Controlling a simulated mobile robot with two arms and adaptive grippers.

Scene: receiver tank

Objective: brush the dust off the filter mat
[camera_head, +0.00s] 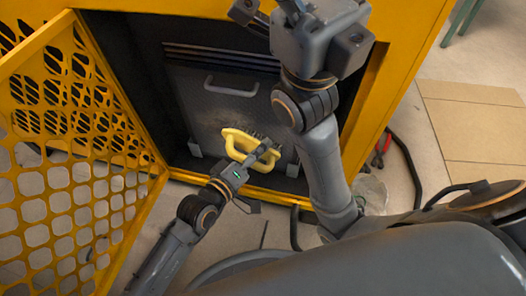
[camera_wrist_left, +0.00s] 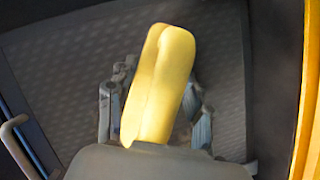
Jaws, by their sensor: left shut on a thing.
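The filter mat (camera_head: 205,112) is a dark grey panel standing inside the yellow cabinet, with a grey bar handle (camera_head: 230,91) near its top. In the left wrist view its textured face (camera_wrist_left: 75,55) fills the background. My left gripper (camera_head: 262,152) is shut on a yellow looped brush (camera_head: 230,138) at the mat's lower part. The brush's yellow body (camera_wrist_left: 160,85) shows between the fingers in the left wrist view.
A perforated yellow door (camera_head: 75,150) stands open at the left. The yellow frame (camera_head: 365,105) bounds the opening at the right, close to my right arm. A black hose (camera_head: 412,165) and a red-handled tool (camera_head: 381,150) lie on the floor at the right.

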